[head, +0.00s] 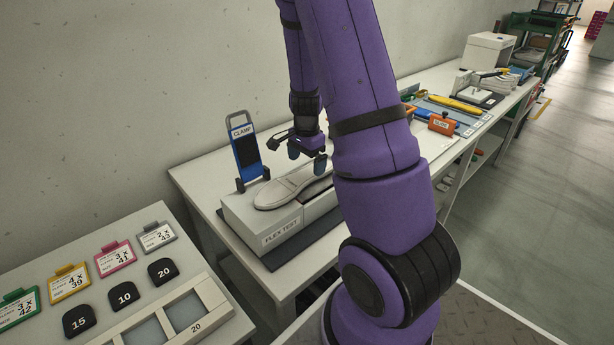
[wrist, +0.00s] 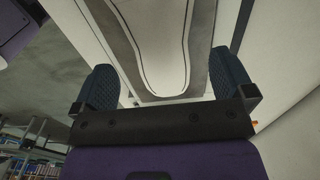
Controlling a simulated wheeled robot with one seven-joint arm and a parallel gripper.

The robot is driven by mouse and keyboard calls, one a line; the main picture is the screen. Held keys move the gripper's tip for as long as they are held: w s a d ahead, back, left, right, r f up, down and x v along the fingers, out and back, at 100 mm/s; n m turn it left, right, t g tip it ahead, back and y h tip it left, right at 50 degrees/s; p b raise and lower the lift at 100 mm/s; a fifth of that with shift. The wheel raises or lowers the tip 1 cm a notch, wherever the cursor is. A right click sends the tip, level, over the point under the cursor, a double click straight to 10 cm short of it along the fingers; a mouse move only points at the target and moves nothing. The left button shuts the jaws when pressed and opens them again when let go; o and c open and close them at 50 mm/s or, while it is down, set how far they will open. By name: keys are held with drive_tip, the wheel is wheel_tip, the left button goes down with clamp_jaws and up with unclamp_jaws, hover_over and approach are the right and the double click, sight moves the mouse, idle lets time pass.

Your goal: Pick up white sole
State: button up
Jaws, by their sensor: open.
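The white sole (head: 292,186) lies flat on top of the grey flex test block (head: 262,228), its rounded end at the lower left in the head view. My gripper (head: 307,160) is above the sole's far part, with its fingers apart. In the wrist view the sole (wrist: 158,45) runs between the two dark blue fingers of my gripper (wrist: 164,80), its rounded end near the gripper's palm. Neither finger visibly touches it. My purple arm hides the right end of the block and perhaps some of the sole in the head view.
A blue clamp (head: 243,150) stands upright at the block's left back. A near table holds coloured cards, black numbered weights (head: 123,295) and a tray (head: 213,293). An orange glue box (head: 442,124) and tools lie farther along the bench. The aisle floor at right is clear.

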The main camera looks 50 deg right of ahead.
sight(307, 173)
drive_tip(key=shift+d+f, duration=0.1)
drive_tip(key=shift+f, duration=1.85)
drive_tip(key=shift+c, duration=0.5)
drive_tip(key=c, duration=1)
drive_tip(key=shift+w, duration=0.1)
drive_tip(key=shift+r, duration=0.1)
